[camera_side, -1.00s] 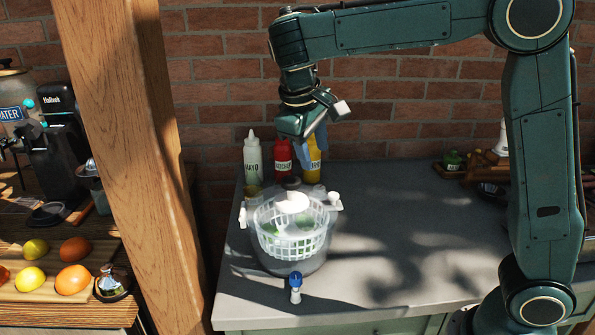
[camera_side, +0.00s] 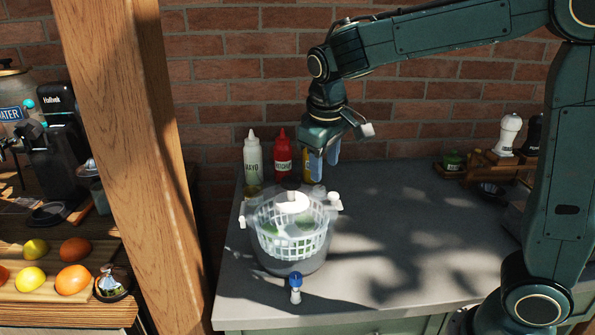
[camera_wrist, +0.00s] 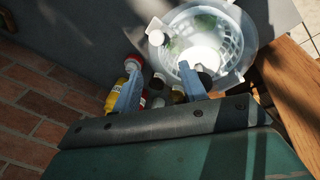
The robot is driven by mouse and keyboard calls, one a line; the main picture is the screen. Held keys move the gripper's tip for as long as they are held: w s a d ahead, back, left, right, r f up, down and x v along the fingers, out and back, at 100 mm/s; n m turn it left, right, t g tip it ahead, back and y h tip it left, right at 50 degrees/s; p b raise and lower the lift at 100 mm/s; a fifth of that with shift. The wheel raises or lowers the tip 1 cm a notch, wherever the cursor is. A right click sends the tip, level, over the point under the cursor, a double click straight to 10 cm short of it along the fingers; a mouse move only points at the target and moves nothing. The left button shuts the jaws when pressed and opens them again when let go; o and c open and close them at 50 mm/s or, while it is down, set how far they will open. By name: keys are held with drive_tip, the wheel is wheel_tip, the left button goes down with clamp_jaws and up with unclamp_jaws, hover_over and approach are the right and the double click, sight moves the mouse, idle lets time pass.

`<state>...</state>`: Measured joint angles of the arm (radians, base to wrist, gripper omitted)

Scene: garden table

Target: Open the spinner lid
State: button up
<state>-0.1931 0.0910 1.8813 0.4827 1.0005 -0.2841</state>
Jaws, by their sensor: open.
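The salad spinner (camera_side: 290,240) stands on the counter, a clear bowl with a white basket and green leaves inside. Its clear lid (camera_side: 268,214) is on top, with a white disc and dark knob (camera_side: 291,184) at the centre and white clips at both sides, the right clip (camera_side: 334,198) and the left one (camera_side: 242,214). My gripper (camera_side: 325,170) is open and empty, pointing down just above and behind the spinner's right side.
A mayo bottle (camera_side: 252,158), a ketchup bottle (camera_side: 282,155) and a yellow bottle (camera_side: 307,165) stand behind the spinner, close to my gripper. A small blue-capped shaker (camera_side: 295,287) stands in front. The counter (camera_side: 420,235) is clear to the right. A wooden post (camera_side: 140,150) rises at left.

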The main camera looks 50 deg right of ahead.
drive_tip(key=shift+s+d+f+t+y, duration=0.2)
drive_tip(key=shift+f+t, duration=0.05)
drive_tip(key=shift+f, duration=0.25)
drive_tip(key=shift+s+d+f+t+y, duration=0.2)
drive_tip(key=shift+s+d+f, duration=0.05)
drive_tip(key=shift+f, duration=0.2)
drive_tip(key=shift+s+d+f+t+y, duration=0.2)
drive_tip(key=shift+f+t, duration=0.05)
drive_tip(key=shift+f, duration=0.25)
drive_tip(key=shift+s+d+f+m+t+y, duration=0.2)
drive_tip(key=shift+f+t+y, duration=0.15)
drive_tip(key=shift+f, duration=0.45)
drive_tip(key=shift+s+d+f+m+t+y, duration=0.15)
drive_tip(key=shift+s+f+t+y, duration=0.15)
drive_tip(key=shift+f, duration=0.5)
drive_tip(key=v, duration=1.4)
drive_tip(key=s+a+f+t, duration=0.1)
drive_tip(key=s+f, duration=0.5)
drive_tip(key=s, duration=0.7)
drive_tip(key=shift+a, duration=0.7)
drive_tip(key=shift+w, duration=0.1)
drive_tip(key=g, duration=0.1)
approach(334, 194)
drive_tip(key=v, duration=0.6)
drive_tip(key=shift+w+d+f, duration=0.1)
drive_tip(key=shift+w, duration=0.05)
drive_tip(key=shift+f, duration=0.1)
